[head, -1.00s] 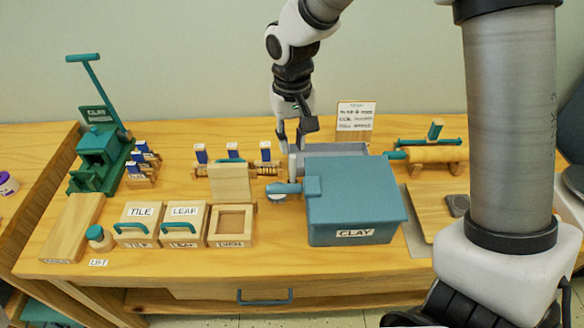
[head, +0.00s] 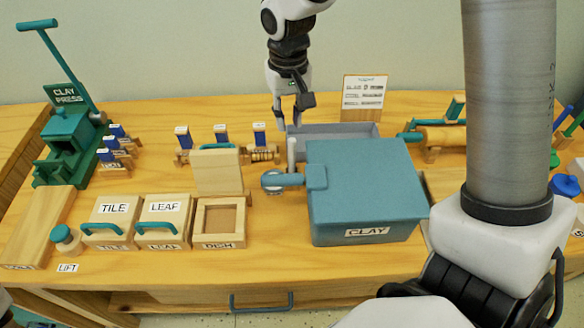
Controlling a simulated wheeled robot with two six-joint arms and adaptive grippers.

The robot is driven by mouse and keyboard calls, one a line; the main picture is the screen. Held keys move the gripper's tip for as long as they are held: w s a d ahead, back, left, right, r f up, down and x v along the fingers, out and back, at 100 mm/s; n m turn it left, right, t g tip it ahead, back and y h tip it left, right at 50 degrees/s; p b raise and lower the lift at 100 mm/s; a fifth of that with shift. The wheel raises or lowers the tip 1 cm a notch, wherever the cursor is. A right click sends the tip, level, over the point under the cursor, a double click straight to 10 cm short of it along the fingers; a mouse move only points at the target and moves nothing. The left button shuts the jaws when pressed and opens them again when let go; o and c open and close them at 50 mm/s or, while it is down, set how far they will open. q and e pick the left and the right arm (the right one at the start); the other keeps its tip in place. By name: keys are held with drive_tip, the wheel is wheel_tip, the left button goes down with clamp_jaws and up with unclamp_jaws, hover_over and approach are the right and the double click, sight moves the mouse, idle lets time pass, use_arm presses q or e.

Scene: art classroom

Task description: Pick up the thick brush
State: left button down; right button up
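I cannot make out a thick brush in the head view. My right gripper (head: 290,118) reaches down from the top middle, fingers pointing down with a gap between them. It looks open and empty, at the left end of a grey open tray (head: 352,129) behind the clay box. I cannot tell whether the fingertips are over the tray or beside it. The tray's inside is partly hidden by the teal box labelled CLAY (head: 366,185). My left gripper is not in view.
A green clay press (head: 68,135) stands at the left. Boxes labelled TILE (head: 113,209) and LEAF (head: 166,208) stand in front, with an open wooden dish mould (head: 220,242). A printed card (head: 362,94) stands behind the tray. A wooden roller (head: 440,136) lies to the right.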

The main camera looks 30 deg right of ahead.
sight(292, 154)
drive_tip(key=f, duration=0.6)
drive_tip(key=s+f, duration=0.1)
drive_tip(key=f, duration=0.3)
drive_tip(key=shift+f+b, duration=0.1)
drive_tip(key=shift+b, duration=0.3)
clamp_jaws()
